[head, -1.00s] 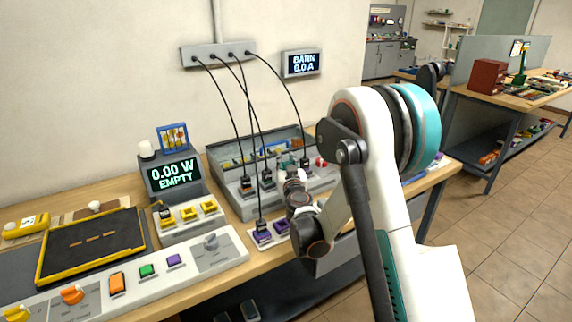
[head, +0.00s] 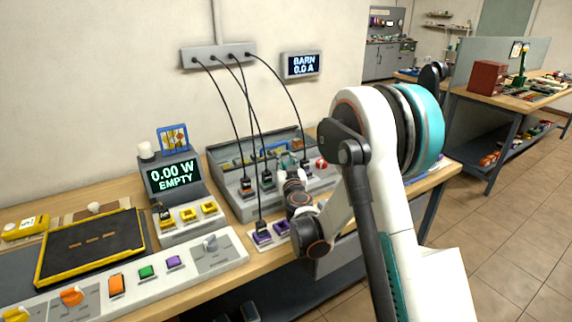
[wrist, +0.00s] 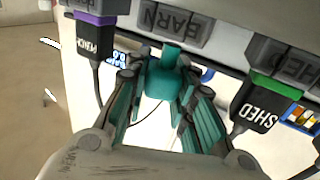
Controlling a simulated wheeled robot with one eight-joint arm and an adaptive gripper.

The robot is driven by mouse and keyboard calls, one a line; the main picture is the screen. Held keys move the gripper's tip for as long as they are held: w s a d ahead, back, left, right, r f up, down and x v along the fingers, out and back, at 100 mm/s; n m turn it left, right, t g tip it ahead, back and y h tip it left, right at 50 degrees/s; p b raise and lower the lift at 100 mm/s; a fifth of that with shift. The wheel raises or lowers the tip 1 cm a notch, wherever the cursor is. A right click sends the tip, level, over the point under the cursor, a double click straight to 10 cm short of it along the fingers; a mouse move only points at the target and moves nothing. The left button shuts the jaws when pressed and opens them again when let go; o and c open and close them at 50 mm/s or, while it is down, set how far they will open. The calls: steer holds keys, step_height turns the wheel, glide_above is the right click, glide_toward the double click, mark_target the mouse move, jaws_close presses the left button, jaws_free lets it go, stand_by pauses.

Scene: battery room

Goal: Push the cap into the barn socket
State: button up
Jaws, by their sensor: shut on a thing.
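In the wrist view, my gripper (wrist: 160,95) has its teal fingers closed around a teal cap (wrist: 163,82). The cap's narrow end points at the panel, just under the grey block marked BARN (wrist: 172,22). The barn socket itself is hidden behind the cap, so I cannot tell whether the cap touches it or is in it. In the head view, my gripper (head: 288,162) is small and partly covered by my own wrist, over the grey socket box (head: 240,207).
A plug marked SHED (wrist: 256,108) stands right of the gripper, and another black plug (wrist: 90,45) stands to the left, both with cables. In the head view, the wall display (head: 302,64) reads BARN 0.0 A. Black cables hang from the wall strip (head: 217,52).

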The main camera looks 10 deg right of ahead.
steer(key=shift+f+b, duration=0.65)
steer(key=shift+f, duration=0.15)
stand_by(0.4)
steer(key=shift+r+p, duration=0.45)
steer(key=shift+r, duration=0.4)
steer(key=shift+f+b, duration=0.8)
stand_by(1.2)
steer(key=o, duration=0.5)
steer(key=shift+o, duration=0.2)
